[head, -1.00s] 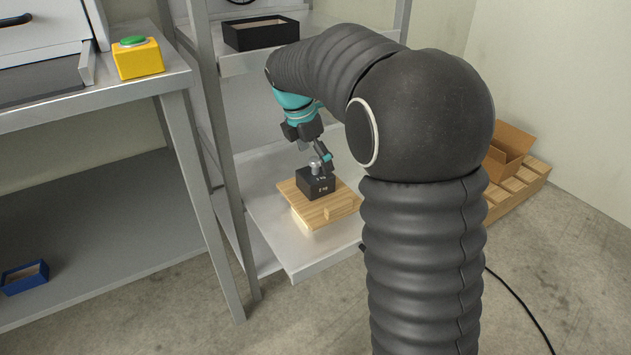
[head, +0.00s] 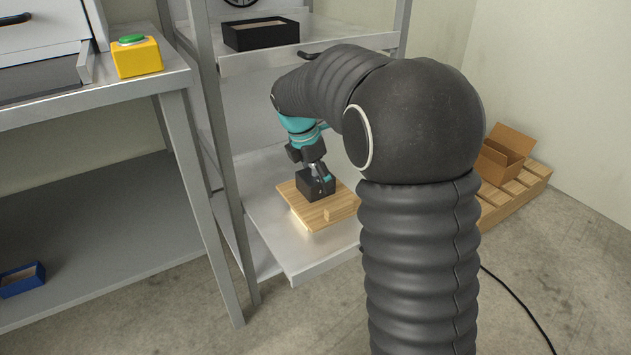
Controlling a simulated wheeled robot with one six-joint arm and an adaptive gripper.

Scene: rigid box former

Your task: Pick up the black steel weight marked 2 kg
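The black block-shaped weight (head: 314,189) sits on a light wooden board (head: 308,213) on the lower metal shelf. A pale knob stood on its top a second ago; my gripper now mostly covers it. White lettering on the weight is too small or hidden to read now. My gripper (head: 319,175), black with teal parts, points down at the top of the weight, with its fingers around or beside the knob. I cannot tell whether the fingers are closed on it. The weight appears to rest on the board.
The metal shelf (head: 276,237) has bare room around the board. A black open box (head: 261,37) stands on the shelf above. A rack post (head: 226,170) rises at left. A yellow box with a green button (head: 136,58) stands on the bench.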

